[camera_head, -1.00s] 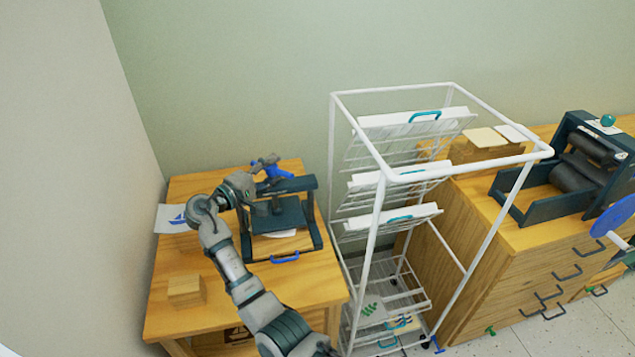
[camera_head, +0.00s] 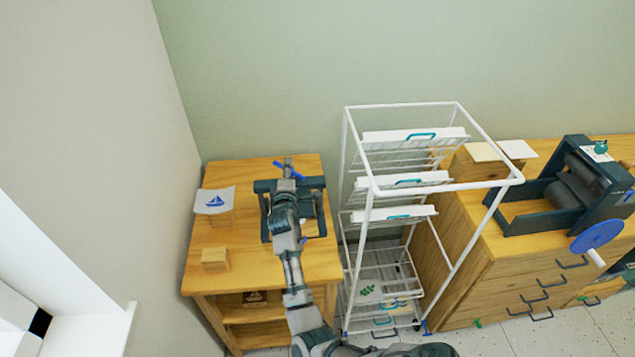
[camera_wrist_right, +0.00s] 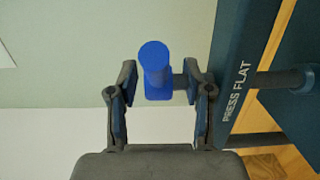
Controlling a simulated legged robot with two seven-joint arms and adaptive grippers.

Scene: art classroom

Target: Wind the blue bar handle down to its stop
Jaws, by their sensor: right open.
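The dark press (camera_head: 263,187) stands on the wooden table, largely covered by my right arm in the head view. Its blue bar handle (camera_head: 279,165) shows at the top, on both sides of my right gripper (camera_head: 288,172). In the right wrist view the blue bar (camera_wrist_right: 155,65) is seen nearly end-on, between the two fingers of my open right gripper (camera_wrist_right: 160,82). The left finger stands apart from it; a dark stub lies between the bar and the right finger. A dark beam (camera_wrist_right: 238,80) marked "PRESS FLAT" is just to the right. My left gripper is out of view.
A sheet with a blue boat (camera_head: 215,201) and a wooden block (camera_head: 215,259) lie left of the press. A white wire rack (camera_head: 365,250) stands close on the right. Beyond it are wooden drawers (camera_head: 500,280) with a roller press (camera_head: 540,215). The wall is close behind.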

